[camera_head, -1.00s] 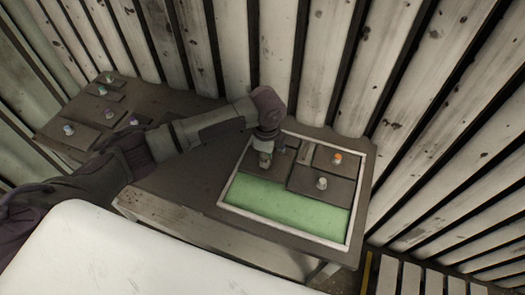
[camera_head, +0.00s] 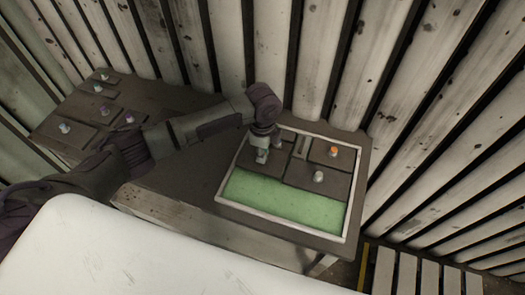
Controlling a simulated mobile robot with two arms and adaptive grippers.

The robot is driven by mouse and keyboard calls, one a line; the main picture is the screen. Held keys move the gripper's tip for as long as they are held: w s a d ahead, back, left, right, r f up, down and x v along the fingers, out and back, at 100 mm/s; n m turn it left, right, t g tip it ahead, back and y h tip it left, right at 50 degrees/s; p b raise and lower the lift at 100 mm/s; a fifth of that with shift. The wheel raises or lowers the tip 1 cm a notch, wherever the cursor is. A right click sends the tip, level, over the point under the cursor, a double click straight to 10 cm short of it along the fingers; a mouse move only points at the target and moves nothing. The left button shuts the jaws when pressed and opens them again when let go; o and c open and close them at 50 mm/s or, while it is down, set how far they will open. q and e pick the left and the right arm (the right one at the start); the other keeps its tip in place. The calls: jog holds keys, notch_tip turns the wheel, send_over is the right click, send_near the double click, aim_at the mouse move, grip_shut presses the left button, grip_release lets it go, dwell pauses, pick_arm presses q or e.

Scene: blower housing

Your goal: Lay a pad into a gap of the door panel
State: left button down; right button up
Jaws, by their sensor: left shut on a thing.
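The door panel is a light-framed rectangle (camera_head: 284,231) with a green floor (camera_head: 285,197), on the right end of the dark table. Its far part holds dark pads: one with an orange knob (camera_head: 333,152), one with a pale knob (camera_head: 318,177), and a narrow strip (camera_head: 302,145). My left gripper (camera_head: 262,156) points down over the far left corner of the panel. It is shut on a dark pad (camera_head: 246,161), which seems to lie at or just above the floor. The gripper partly hides this pad. The near part of the green floor is bare. My right gripper is not in view.
More dark pads with coloured knobs, such as a pad (camera_head: 72,132) with a pale knob, lie on the left end of the table (camera_head: 185,190). A slatted wall stands close behind the table. A pale slatted surface (camera_head: 405,275) is at lower right.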

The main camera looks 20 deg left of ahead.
pick_arm(q)
jog(key=shift+p, duration=0.35)
jog(key=shift+f, duration=0.45)
dwell(0.7)
jog(key=shift+f, duration=0.3)
dwell(0.4)
jog(key=shift+c, duration=2.4)
grip_release()
notch_tip(320, 180, up, 5)
jog(key=p, duration=0.5)
jog(key=shift+r+p, duration=0.1)
jog(key=shift+p, duration=0.2)
jog(key=shift+r, duration=0.9)
